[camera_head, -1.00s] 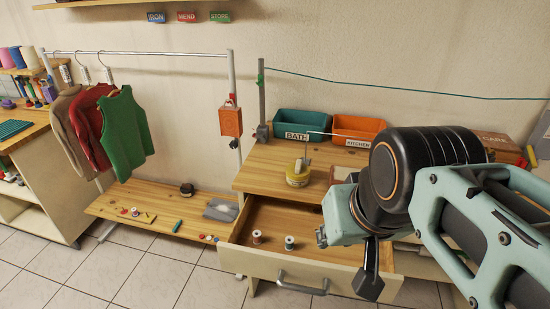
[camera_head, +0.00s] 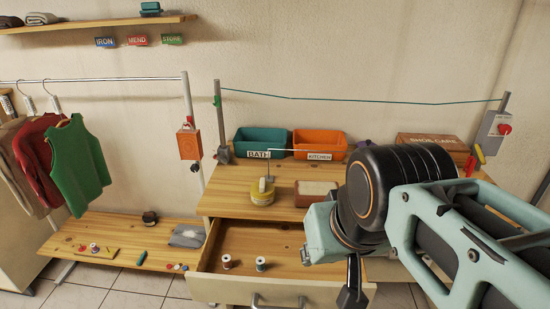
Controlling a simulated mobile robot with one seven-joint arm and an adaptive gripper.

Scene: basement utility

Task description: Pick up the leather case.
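I cannot tell for sure which thing is the leather case. An orange-brown case-like thing (camera_head: 189,143) hangs at the right post of the clothes rail. A small dark brown round thing (camera_head: 150,217) stands on the low wooden bench, too small to make out. My gripper (camera_head: 330,275) is at the right, in front of the dresser's open drawer, far from both. My own arm partly hides it, and I see nothing held in it.
The open drawer (camera_head: 207,284) holds two thread spools. On the dresser top (camera_head: 225,185) are a teal bin (camera_head: 262,138), an orange bin (camera_head: 320,139), a yellow round tin (camera_head: 262,193) and a shoe care box (camera_head: 430,143). Garments hang at the left.

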